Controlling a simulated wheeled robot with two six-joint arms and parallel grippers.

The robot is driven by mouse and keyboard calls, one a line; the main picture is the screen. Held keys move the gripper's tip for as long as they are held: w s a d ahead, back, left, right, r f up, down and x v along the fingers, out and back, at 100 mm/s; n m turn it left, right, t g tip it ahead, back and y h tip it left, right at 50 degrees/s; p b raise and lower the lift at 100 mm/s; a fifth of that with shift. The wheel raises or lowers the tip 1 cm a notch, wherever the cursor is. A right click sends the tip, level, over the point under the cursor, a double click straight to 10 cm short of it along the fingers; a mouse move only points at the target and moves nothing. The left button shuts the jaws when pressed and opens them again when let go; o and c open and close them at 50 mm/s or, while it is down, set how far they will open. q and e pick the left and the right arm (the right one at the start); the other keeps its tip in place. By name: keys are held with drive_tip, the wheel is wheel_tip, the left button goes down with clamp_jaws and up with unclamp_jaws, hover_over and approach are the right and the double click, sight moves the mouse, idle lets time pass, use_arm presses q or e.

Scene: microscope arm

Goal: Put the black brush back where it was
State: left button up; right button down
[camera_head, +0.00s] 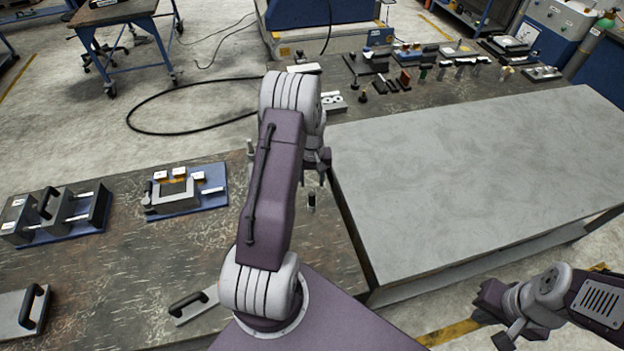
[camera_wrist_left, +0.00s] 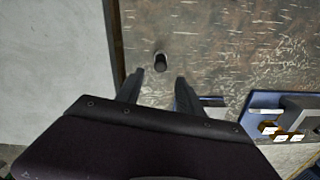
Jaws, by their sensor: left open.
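A small dark cylindrical thing (camera_head: 311,202), which looks like the black brush, stands on the dark worn table near its right edge. It also shows in the left wrist view (camera_wrist_left: 161,62), just beyond the fingertips. My left gripper (camera_head: 318,176) is over the table, close to the brush and apart from it. In the left wrist view its two fingers (camera_wrist_left: 159,84) are spread with nothing between them. My right gripper (camera_head: 496,318) is at the lower right, away from the tables. Its finger gap is not clear.
A blue tray with a grey frame-shaped part (camera_head: 172,192) and another with grey blocks (camera_head: 55,215) lie left on the dark table. Black-handled plates (camera_head: 190,306) lie nearer. Several small tools (camera_head: 405,80) stand at the back. The grey table (camera_head: 480,170) at right is bare.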

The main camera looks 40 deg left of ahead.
use_arm(q)
drive_tip(key=shift+r, duration=0.85)
drive_tip(key=s+d+r+m+t, duration=0.1)
drive_tip(key=s+d+r+m, duration=0.35)
drive_tip(key=s+d, duration=0.35)
drive_tip(key=s+d+r+m, duration=0.3)
drive_tip(key=s+d+r, duration=0.35)
drive_tip(key=d, duration=0.45)
wheel_tip(320, 180, down, 8)
drive_tip(key=b, duration=0.7)
drive_tip(key=shift+w+a, duration=0.2)
drive_tip(key=shift+a, duration=0.2)
drive_tip(key=shift+s, duration=0.1)
